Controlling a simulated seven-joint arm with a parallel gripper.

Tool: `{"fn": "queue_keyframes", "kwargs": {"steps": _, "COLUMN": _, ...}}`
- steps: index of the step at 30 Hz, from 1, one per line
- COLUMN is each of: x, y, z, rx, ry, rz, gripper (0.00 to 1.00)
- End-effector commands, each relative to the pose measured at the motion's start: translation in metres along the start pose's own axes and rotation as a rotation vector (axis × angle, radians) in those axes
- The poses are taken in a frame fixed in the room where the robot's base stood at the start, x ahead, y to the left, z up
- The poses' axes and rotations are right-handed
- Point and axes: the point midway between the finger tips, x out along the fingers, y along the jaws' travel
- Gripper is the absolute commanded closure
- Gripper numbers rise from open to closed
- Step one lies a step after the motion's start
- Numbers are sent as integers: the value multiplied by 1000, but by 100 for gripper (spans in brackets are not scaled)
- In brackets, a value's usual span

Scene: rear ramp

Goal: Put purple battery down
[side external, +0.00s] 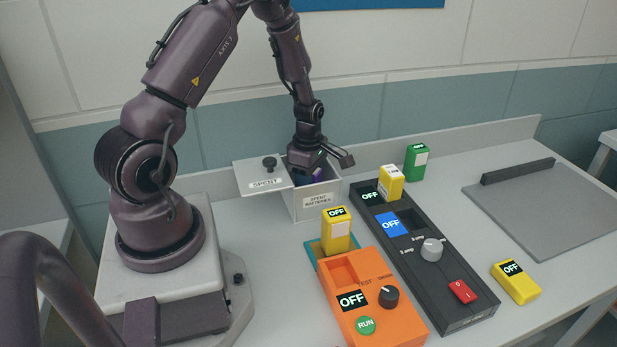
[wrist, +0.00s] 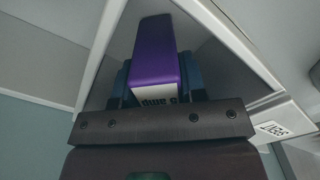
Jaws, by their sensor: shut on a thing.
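The purple battery (wrist: 156,55) is held between the fingers of my gripper (wrist: 157,78) in the wrist view, with a white label at its near end. In the side view a bit of the purple battery (side external: 318,174) shows at the mouth of the grey spent batteries bin (side external: 318,201). My gripper (side external: 313,166) points down into this bin and is shut on the battery. The bin's walls surround the battery in the wrist view. How far it is from the bin's floor is hard to tell.
The bin's lid (side external: 257,174), marked SPENT, sits aside to the left of the opening. An orange tester (side external: 375,310) and a black charger (side external: 455,290) stand in front and right. Yellow batteries (side external: 516,284) and a green battery (side external: 416,161) are around them. A grey mat (side external: 560,205) lies right.

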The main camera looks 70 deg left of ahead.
Motion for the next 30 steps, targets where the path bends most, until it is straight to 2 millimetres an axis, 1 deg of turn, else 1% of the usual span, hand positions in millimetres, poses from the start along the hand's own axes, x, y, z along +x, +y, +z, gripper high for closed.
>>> {"fn": "queue_keyframes", "kwargs": {"steps": 4, "x": 0, "y": 0, "z": 0, "rx": 0, "ry": 0, "rz": 1, "gripper": 100}}
{"fn": "queue_keyframes", "kwargs": {"steps": 14, "x": 12, "y": -1, "z": -1, "rx": -1, "ry": 2, "rz": -2, "gripper": 100}}
{"fn": "queue_keyframes", "kwargs": {"steps": 15, "x": 12, "y": -1, "z": -2, "rx": -1, "ry": 3, "rz": -2, "gripper": 53}}
{"fn": "queue_keyframes", "kwargs": {"steps": 17, "x": 12, "y": -2, "z": -2, "rx": -1, "ry": 3, "rz": -3, "gripper": 39}}
{"fn": "queue_keyframes", "kwargs": {"steps": 18, "x": 12, "y": -2, "z": -2, "rx": -1, "ry": 3, "rz": -4, "gripper": 36}}
{"fn": "queue_keyframes", "kwargs": {"steps": 26, "x": 11, "y": -3, "z": -2, "rx": -2, "ry": 3, "rz": -8, "gripper": 36}}
{"fn": "queue_keyframes", "kwargs": {"steps": 29, "x": 5, "y": -2, "z": -1, "rx": -2, "ry": 2, "rz": -7, "gripper": 36}}
{"fn": "queue_keyframes", "kwargs": {"steps": 30, "x": 0, "y": -2, "z": -1, "rx": -1, "ry": 1, "rz": -4, "gripper": 36}}
